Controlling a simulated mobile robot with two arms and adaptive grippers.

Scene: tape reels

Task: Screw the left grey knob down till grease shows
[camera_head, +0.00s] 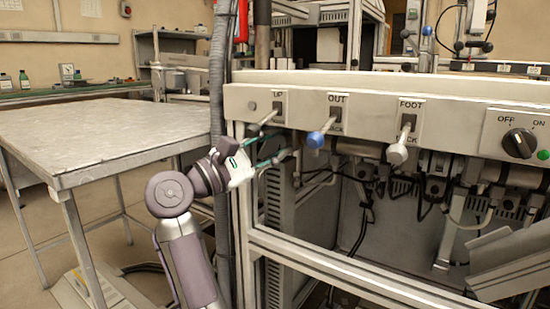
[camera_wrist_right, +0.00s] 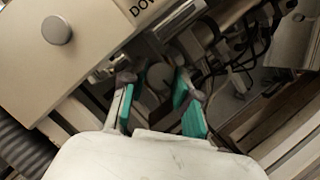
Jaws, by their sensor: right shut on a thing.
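My right gripper (camera_head: 284,149) reaches in from the left, under the left end of the beige control panel (camera_head: 360,92). In the right wrist view its two teal-padded fingers (camera_wrist_right: 153,80) are shut on a rounded grey knob (camera_wrist_right: 158,75). The fingers stand on either side of it, and its lower part is hidden. In the head view I cannot make out the held knob clearly. No grease can be made out in either view. My left gripper is not in view.
Above the gripper is the UP lever (camera_head: 270,117); right of it are a blue-knobbed lever (camera_head: 317,139), a pale-knobbed lever (camera_head: 397,153) and a black rotary switch (camera_head: 519,143). Cables hang beneath the panel. A metal table (camera_head: 95,130) stands left. A flat round disc (camera_wrist_right: 56,30) sits on the panel.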

